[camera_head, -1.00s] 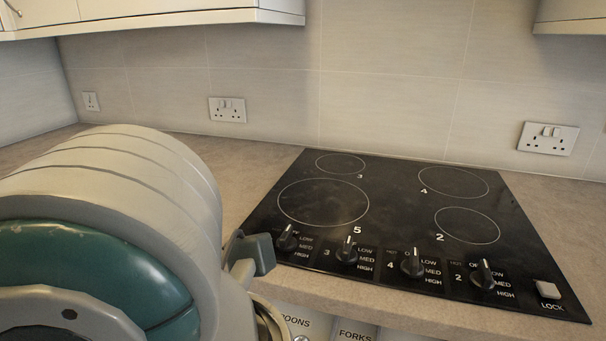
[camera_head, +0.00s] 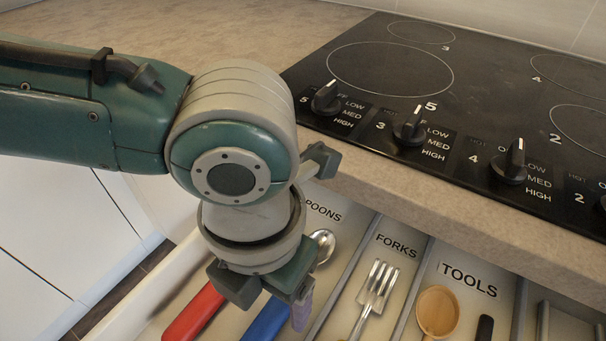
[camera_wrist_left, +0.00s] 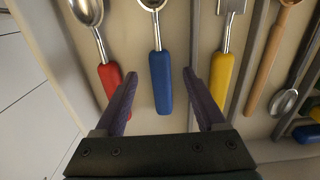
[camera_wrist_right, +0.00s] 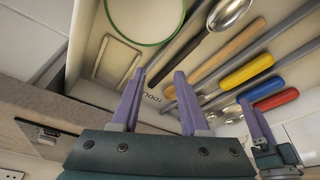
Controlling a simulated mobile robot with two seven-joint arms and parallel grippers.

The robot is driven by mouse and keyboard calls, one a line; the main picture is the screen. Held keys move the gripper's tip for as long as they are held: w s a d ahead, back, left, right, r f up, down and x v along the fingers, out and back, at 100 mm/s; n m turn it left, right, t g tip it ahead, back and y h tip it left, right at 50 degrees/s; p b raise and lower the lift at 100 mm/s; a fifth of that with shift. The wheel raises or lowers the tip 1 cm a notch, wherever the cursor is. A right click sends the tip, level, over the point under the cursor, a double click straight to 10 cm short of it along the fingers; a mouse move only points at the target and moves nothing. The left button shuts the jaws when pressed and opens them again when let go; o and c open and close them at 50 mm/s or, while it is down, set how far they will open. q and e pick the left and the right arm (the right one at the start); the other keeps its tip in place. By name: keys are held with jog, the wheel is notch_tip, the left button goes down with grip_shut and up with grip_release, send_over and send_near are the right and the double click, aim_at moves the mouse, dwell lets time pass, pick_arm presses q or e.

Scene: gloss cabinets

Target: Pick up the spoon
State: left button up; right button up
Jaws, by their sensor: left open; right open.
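An open drawer (camera_head: 128,322) holds two spoons in its SPOONS compartment. The blue-handled spoon (camera_head: 268,318) has its metal bowl towards the counter; the red-handled spoon (camera_head: 193,315) lies left of it, partly hidden by my left gripper. My left gripper (camera_head: 278,300) is open above that compartment. In the left wrist view its fingers (camera_wrist_left: 160,76) are on either side of the blue handle (camera_wrist_left: 160,90), with nothing held, and the red handle (camera_wrist_left: 110,85) is by the left finger. My right gripper (camera_wrist_right: 158,76) is open and empty in the right wrist view.
A fork (camera_head: 377,287) lies in the FORKS compartment. A wooden spoon (camera_head: 438,310) lies under the TOOLS label. The counter edge and black hob (camera_head: 390,75) stand over the drawer's back. The right wrist view shows a green-rimmed round item (camera_wrist_right: 148,38).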

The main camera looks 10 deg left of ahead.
pick_arm(q)
notch_tip(320, 180, down, 2)
jog(key=shift+f, duration=0.2)
grip_shut()
dwell(0.5)
